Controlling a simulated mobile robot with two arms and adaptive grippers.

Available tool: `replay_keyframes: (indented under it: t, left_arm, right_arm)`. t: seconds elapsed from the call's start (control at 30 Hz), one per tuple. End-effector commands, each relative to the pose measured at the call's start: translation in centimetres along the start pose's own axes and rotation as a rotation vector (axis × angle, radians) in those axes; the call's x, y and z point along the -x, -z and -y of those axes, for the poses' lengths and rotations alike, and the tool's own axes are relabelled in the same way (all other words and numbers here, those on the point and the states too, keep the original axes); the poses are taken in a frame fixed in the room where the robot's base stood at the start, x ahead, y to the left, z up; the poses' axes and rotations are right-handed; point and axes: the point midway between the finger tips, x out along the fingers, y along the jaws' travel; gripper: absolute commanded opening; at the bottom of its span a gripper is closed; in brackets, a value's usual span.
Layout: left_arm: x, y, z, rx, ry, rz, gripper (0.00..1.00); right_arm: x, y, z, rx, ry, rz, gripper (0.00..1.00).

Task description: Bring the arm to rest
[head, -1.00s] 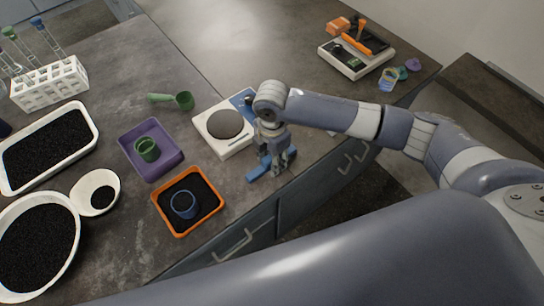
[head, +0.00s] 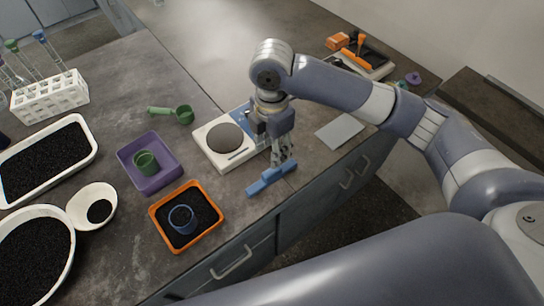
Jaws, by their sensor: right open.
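My right arm reaches in from the right, over the bench. Its gripper (head: 283,160) points down near the bench's front edge, just right of the white balance (head: 243,157). The jaws are open, and I see nothing held between them. A blue bar (head: 272,179) shows right at the fingertips; I cannot tell whether it is part of the gripper or lies on the bench. My left gripper is not in view.
Left of the gripper are an orange tray (head: 186,239) with a blue cup (head: 182,219), a purple tray (head: 163,183) with a green cup (head: 146,162), and a green scoop (head: 183,115). A grey plate (head: 340,131) lies right. A second device (head: 377,68) stands at the back right.

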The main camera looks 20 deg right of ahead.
Motion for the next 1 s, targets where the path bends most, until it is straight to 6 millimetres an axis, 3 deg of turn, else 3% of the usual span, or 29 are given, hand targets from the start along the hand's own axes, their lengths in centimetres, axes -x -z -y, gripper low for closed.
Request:
replay_keyframes:
  t: [0.67,0.77,1.0]
  left_arm:
    - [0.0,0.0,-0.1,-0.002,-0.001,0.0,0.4]
    - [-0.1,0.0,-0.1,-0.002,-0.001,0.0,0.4]
    - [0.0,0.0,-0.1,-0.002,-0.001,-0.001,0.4]
  right_arm:
    - [0.3,0.2,0.1,-0.003,-0.001,-0.004,0.41]
    - [-0.5,1.3,0.3,-0.022,-0.015,-0.027,0.41]
    - [-3.9,6.7,1.8,-0.209,-0.1,-0.171,0.41]
